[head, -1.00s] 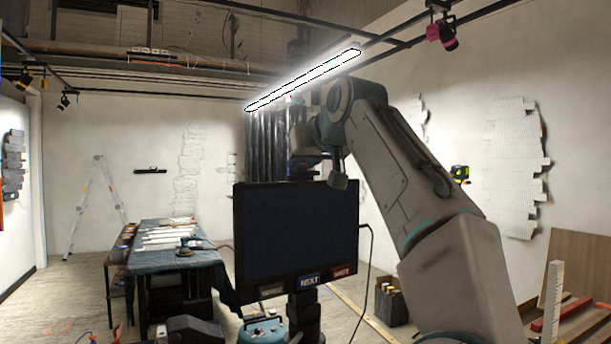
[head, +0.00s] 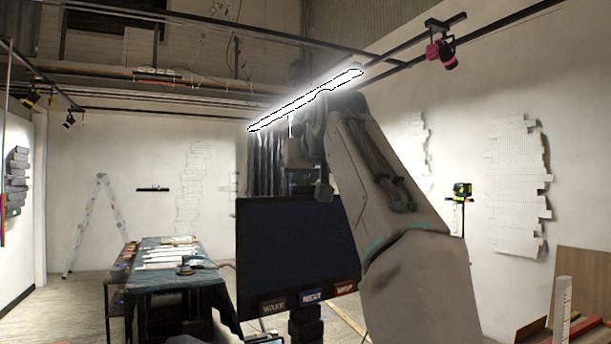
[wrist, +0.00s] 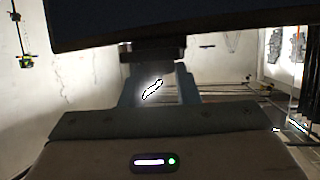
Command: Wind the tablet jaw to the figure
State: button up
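The tablet (head: 297,245) is a large dark screen on a black post, with labels along its lower edge reading WAKE, NEXT and one that looks like WRAP. My gripper (head: 300,160) hangs at the end of my arm, just above the tablet's top edge in the head view. Its fingertips are too small and dark there to read. In the wrist view a wide dark panel crosses the top, with a black block (wrist: 153,50) under it near blue-grey gripper parts. I cannot make out the jaw or its figure, or whether they touch.
A cloth-covered table (head: 170,262) with papers stands left of the tablet, a stepladder (head: 100,220) behind it. A glowing light bar (head: 305,99) hangs above my arm. A green laser level (head: 462,190) stands at the right. Wood boards (head: 510,285) lean at the lower right.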

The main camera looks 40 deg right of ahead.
jog(key=o, duration=0.4)
jog(key=shift+c, duration=0.2)
jog(key=shift+s, duration=0.1)
jog(key=b+v, duration=0.2)
jog(key=v, duration=1.1)
jog(key=shift+s+a+r, duration=0.2)
jog(key=shift+a+r, duration=0.05)
